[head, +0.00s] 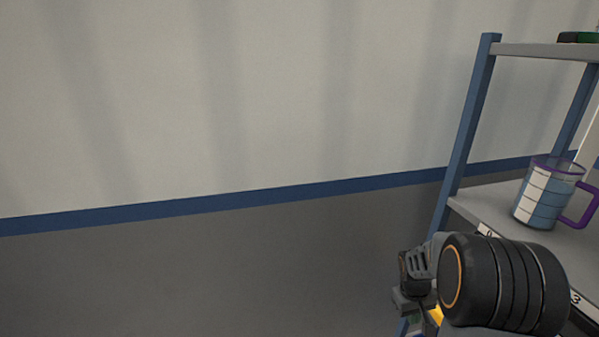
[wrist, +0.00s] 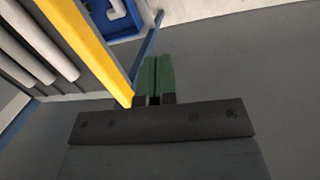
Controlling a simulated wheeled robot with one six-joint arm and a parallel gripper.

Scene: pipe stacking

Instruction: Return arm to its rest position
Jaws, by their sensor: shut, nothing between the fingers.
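In the wrist view my gripper (wrist: 154,82) shows its two green fingers side by side and closed, with nothing between them. Grey floor lies around and beyond the fingers. A yellow bar (wrist: 92,45) runs close along the left of the fingers; I cannot tell how far apart they are in depth. In the head view my dark arm fills the lower right corner in front of the shelf rack, and the fingers cannot be made out there.
A blue-posted shelf rack (head: 470,115) stands at right, with a purple-handled mug (head: 545,190) on its grey shelf. In the wrist view, white pipes (wrist: 38,45) lie at left and a blue bin (wrist: 97,22) at top. The wall (head: 220,100) at left has clear space before it.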

